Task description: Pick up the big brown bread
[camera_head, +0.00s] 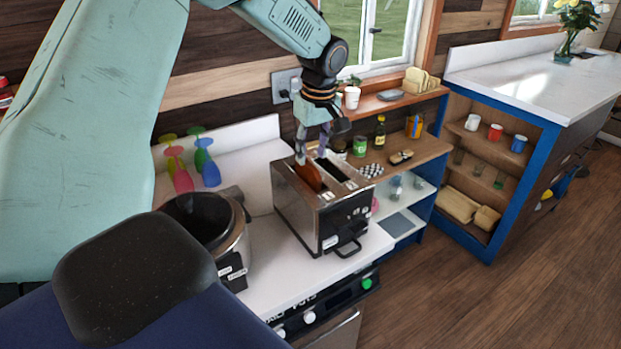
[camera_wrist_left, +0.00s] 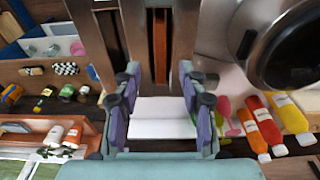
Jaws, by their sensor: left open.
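A reddish-brown bread slice (camera_head: 308,176) stands upright in one slot of the steel toaster (camera_head: 310,215), with its top edge sticking out. It also shows in the left wrist view (camera_wrist_left: 160,45) as a narrow brown strip inside the slot. My left gripper (camera_head: 314,150) is above the toaster, close over the bread. In the left wrist view my left gripper (camera_wrist_left: 158,84) has its fingers spread apart with nothing between the tips; the bread lies in line with the gap. Most of the bread is hidden in the toaster. My right gripper is not in view.
A round cooker (camera_head: 212,228) stands left of the toaster on the white counter (camera_head: 268,255). Shelves at right hold a green can (camera_head: 360,146), a dark bottle (camera_head: 380,132) and tan loaves (camera_head: 458,205). The wall is close behind.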

